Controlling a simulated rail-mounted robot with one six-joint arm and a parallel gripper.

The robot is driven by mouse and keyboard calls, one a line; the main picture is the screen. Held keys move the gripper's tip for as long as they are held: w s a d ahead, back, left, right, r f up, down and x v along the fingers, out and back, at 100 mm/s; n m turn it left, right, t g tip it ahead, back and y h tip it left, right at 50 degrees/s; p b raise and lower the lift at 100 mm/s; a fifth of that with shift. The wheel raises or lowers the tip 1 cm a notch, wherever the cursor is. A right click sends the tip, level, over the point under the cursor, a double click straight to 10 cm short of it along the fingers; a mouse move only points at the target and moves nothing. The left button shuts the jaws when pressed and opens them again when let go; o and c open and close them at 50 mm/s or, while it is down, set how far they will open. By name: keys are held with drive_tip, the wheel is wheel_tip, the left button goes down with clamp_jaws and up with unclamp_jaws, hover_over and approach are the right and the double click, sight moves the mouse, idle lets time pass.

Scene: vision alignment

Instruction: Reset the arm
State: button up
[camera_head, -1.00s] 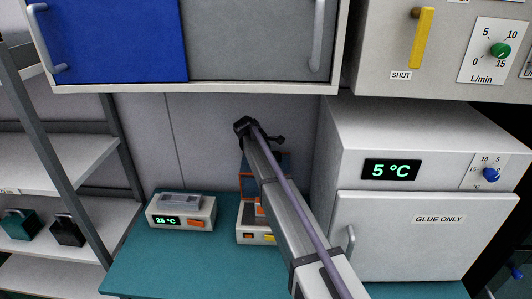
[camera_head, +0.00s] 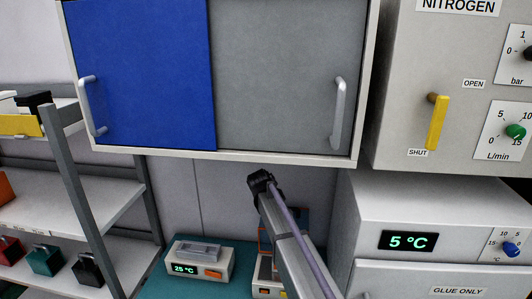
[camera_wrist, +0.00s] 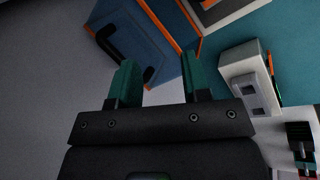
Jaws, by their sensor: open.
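My arm (camera_head: 285,232) reaches up from the bottom of the head view, ending in a dark joint (camera_head: 262,183) below the wall cabinet. My gripper (camera_wrist: 160,70) shows in the wrist view with its two green fingers apart and nothing between them. Beyond the fingers is a blue case with orange edges and a black handle (camera_wrist: 160,38); I cannot tell the distance between them. The gripper's fingers cannot be made out in the head view.
A wall cabinet (camera_head: 285,75) with blue and grey doors hangs above. A white unit reading 5 °C (camera_head: 375,205) stands right, below a nitrogen panel (camera_head: 405,95). A shelf rack (camera_head: 75,200) stands left. A small device reading 25 °C (camera_head: 185,255) sits on the teal bench (camera_head: 155,288).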

drive_tip(key=s+d+f+m+g+y+b, duration=0.1)
drive_tip(key=s+d+f+m+b, duration=0.2)
drive_tip(key=s, duration=0.8)
drive_tip(key=s+d+f+m+y+b, duration=0.1)
drive_tip(key=s+d+f+m+b, duration=0.2)
drive_tip(key=s, duration=0.9)
drive_tip(key=s+d+f+m+g+y+b, duration=0.1)
drive_tip(key=s+d+f+m+b, duration=0.2)
drive_tip(key=s+d+f+b, duration=0.3)
drive_tip(key=s+f+b, duration=0.3)
drive_tip(key=s+f, duration=0.2)
drive_tip(key=f, duration=0.1)
drive_tip(key=shift+s+g+y+b, duration=0.2)
drive_tip(key=shift+g+y+b, duration=0.1)
drive_tip(key=shift+y, duration=0.1)
drive_tip(key=shift+f, duration=0.1)
